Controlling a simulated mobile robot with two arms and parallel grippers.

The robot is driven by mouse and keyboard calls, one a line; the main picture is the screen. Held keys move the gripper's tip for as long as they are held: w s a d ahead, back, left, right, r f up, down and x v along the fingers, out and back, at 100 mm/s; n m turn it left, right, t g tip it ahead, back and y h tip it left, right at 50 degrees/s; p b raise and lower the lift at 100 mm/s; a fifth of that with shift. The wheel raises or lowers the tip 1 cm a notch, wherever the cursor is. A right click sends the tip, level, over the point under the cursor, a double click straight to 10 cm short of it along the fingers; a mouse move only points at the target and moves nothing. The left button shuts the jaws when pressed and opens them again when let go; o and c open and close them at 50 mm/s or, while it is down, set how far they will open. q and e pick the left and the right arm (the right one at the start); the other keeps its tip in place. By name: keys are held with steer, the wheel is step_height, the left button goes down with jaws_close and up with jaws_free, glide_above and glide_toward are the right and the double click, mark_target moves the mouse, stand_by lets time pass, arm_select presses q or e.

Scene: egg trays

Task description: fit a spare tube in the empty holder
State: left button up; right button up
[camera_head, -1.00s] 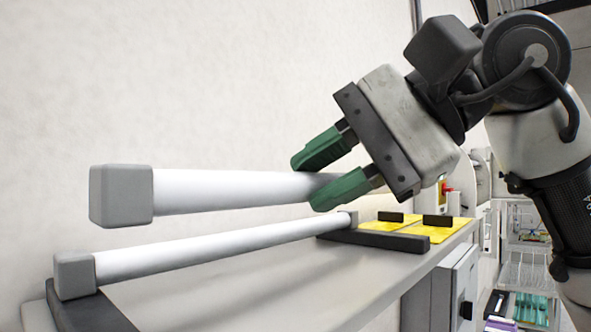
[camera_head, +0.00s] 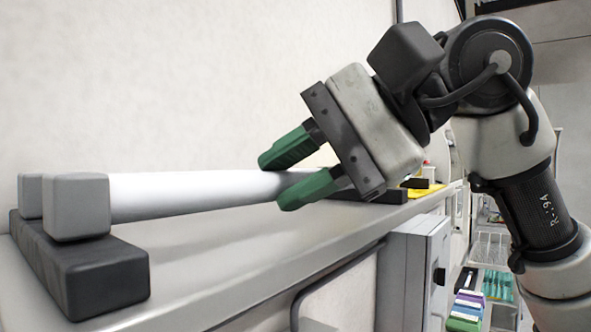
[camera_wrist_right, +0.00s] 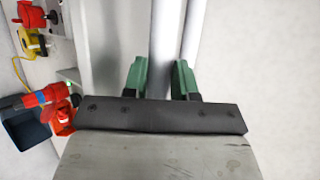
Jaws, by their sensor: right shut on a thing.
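A white tube (camera_head: 185,191) with a grey end cap (camera_head: 75,207) is held in my right gripper (camera_head: 272,182), whose green fingers are shut around it. The near cap is at a black holder block (camera_head: 105,280) on the shelf; I cannot tell whether it is fully seated. A second tube's grey cap (camera_head: 30,196) shows just behind on the same block, its body mostly hidden. In the right wrist view the held tube (camera_wrist_right: 160,40) passes between the fingers, with the second tube (camera_wrist_right: 191,35) alongside. The far holder block (camera_head: 378,196) is partly behind my gripper. My left gripper is not in view.
The grey shelf (camera_head: 230,250) is clear in front of the tube, and a plain wall stands close behind. Yellow pieces (camera_head: 415,183) lie at the shelf's far end. A grey cabinet (camera_head: 410,270) is below right. Red fittings (camera_wrist_right: 45,95) show left in the wrist view.

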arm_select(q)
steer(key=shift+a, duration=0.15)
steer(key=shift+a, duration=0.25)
arm_select(e)
steer(key=o, duration=0.8)
steer(key=shift+d, duration=0.1)
arm_select(q)
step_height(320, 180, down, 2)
steer(key=b, duration=0.2)
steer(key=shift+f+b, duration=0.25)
steer(key=shift+b, duration=0.05)
arm_select(e)
steer(key=v, duration=1)
steer(key=shift+d+r, duration=0.2)
steer(key=shift+d, duration=0.15)
